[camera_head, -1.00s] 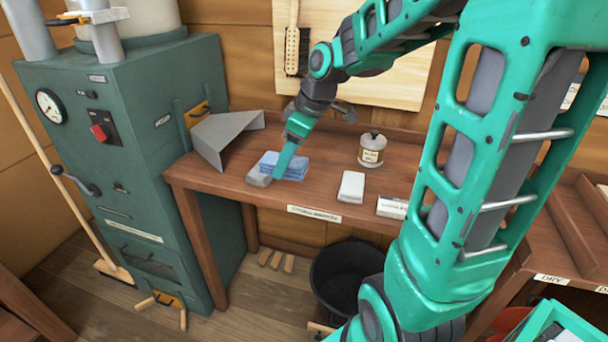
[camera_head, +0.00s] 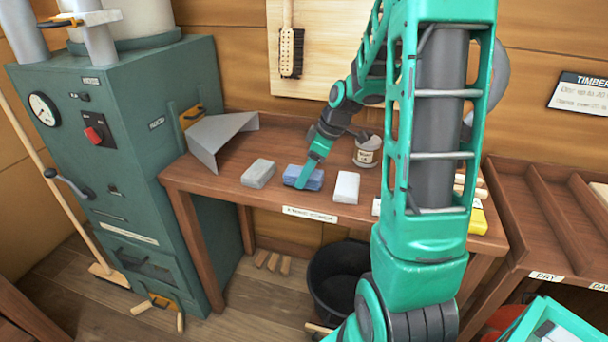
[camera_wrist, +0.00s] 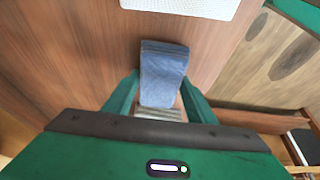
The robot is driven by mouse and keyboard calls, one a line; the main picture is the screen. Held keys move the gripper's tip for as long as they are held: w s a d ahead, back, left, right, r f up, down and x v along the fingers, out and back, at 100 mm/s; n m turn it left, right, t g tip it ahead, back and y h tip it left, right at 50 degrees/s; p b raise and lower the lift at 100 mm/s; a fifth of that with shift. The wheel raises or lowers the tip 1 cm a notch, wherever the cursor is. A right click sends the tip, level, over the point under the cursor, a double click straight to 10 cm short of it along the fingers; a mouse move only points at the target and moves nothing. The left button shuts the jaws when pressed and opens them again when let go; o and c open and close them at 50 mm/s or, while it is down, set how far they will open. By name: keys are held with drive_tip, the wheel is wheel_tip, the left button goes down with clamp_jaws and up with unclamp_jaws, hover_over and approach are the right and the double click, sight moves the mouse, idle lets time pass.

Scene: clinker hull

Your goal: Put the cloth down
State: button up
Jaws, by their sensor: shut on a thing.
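The cloth is a folded blue pad (camera_head: 312,181) near the front of the wooden bench. My gripper (camera_head: 303,172) points down at it and is shut on it. In the wrist view the cloth (camera_wrist: 163,65) sticks out between the two green fingers (camera_wrist: 160,85). It lies at or very near the bench top; I cannot tell whether it touches. It sits between a grey block (camera_head: 258,173) and a white block (camera_head: 346,187), apart from both in the head view.
The wooden bench (camera_head: 225,178) has a bent grey metal sheet (camera_head: 222,135) at the left. A labelled pot (camera_head: 367,152) stands behind the white block, partly hidden by my arm. A yellow item (camera_head: 478,218) lies at the right. A black bucket (camera_head: 338,275) stands below.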

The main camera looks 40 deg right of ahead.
drive_tip(key=shift+f, duration=0.35)
drive_tip(key=o, duration=1)
drive_tip(key=shift+o, duration=0.2)
drive_tip(key=v, duration=1.1)
drive_tip(key=s+a+f+m+g+h, duration=0.1)
drive_tip(key=s+a+m, duration=0.1)
drive_tip(key=s+m, duration=0.5)
drive_tip(key=s+a+f+m+g+h, duration=0.1)
drive_tip(key=s+m, duration=0.6)
drive_tip(key=s, duration=1.1)
drive_tip(key=a+g, duration=0.1)
drive_tip(key=a, duration=0.1)
drive_tip(key=shift+a+f+g+h, duration=0.25)
drive_tip(key=shift+a+g+h, duration=0.05)
